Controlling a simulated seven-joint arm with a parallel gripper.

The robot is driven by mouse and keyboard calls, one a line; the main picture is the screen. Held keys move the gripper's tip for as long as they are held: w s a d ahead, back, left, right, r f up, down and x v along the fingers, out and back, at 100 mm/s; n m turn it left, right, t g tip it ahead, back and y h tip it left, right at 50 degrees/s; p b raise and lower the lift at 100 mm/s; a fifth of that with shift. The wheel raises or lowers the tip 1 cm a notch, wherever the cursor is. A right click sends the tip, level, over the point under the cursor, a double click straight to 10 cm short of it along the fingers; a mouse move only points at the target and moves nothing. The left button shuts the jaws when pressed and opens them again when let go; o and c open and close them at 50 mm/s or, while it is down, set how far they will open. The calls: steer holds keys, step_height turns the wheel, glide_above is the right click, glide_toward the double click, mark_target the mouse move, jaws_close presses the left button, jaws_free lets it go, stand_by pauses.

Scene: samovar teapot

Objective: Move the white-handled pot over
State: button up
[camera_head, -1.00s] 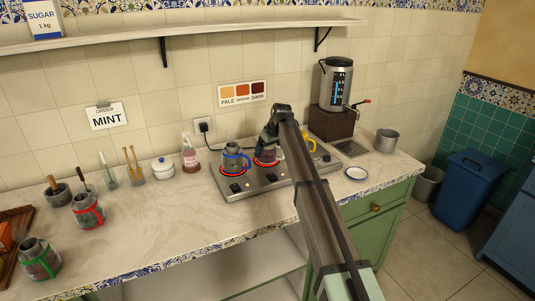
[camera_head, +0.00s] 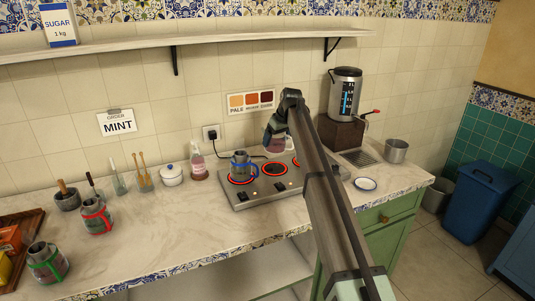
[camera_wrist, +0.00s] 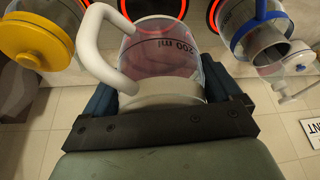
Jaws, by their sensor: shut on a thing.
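The white-handled pot (camera_wrist: 172,52) is clear glass with a "200 ml" mark and a pinkish tint. My gripper (camera_wrist: 160,98) is shut on its pale collar, with a dark finger on each side. The white handle (camera_wrist: 88,42) loops out to the left in the wrist view. In the head view the pot (camera_head: 275,146) hangs from my gripper (camera_head: 277,127) above the hot plate (camera_head: 262,194), behind my arm. The middle burner (camera_head: 273,169) glows red and is bare.
A blue-handled pot (camera_head: 241,167) stands on the left burner. A dispenser (camera_head: 344,95) stands at the back right. A small plate (camera_head: 365,184) lies right of my arm.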

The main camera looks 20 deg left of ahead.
steer(key=shift+r, duration=0.3)
steer(key=shift+s+d+r, duration=0.1)
steer(key=shift+d, duration=0.1)
steer(key=s+d+f+m+t+h, duration=0.1)
steer(key=s+d+m, duration=0.45)
steer(key=d, duration=0.75)
steer(key=s+d+f+m+h, duration=0.1)
steer(key=s+d+m+h, duration=0.15)
steer(key=s+d, duration=0.85)
steer(key=s+d+m+t+h, duration=0.1)
steer(key=s+d+m, duration=0.35)
steer(key=d, duration=0.95)
steer(key=s+a+n+g+y, duration=0.15)
steer(key=a+n, duration=0.25)
steer(key=a, duration=1.5)
steer(key=s+a+f+n+y, duration=0.15)
steer(key=a+n, duration=0.25)
steer(key=a, duration=1.6)
steer(key=s+a+n+y, duration=0.1)
steer(key=s+a+n, duration=0.25)
steer(key=a, duration=1.55)
steer(key=shift+n+g, duration=0.25)
steer(key=shift+n, duration=0.35)
steer(key=shift+w+a+f, duration=0.1)
steer(key=shift+w+f, duration=0.1)
steer(key=shift+f, duration=2.25)
steer(key=shift+w+a+f, duration=0.1)
steer(key=shift+w+f, duration=0.05)
steer(key=shift+f, duration=2.25)
steer(key=shift+f, duration=0.1)
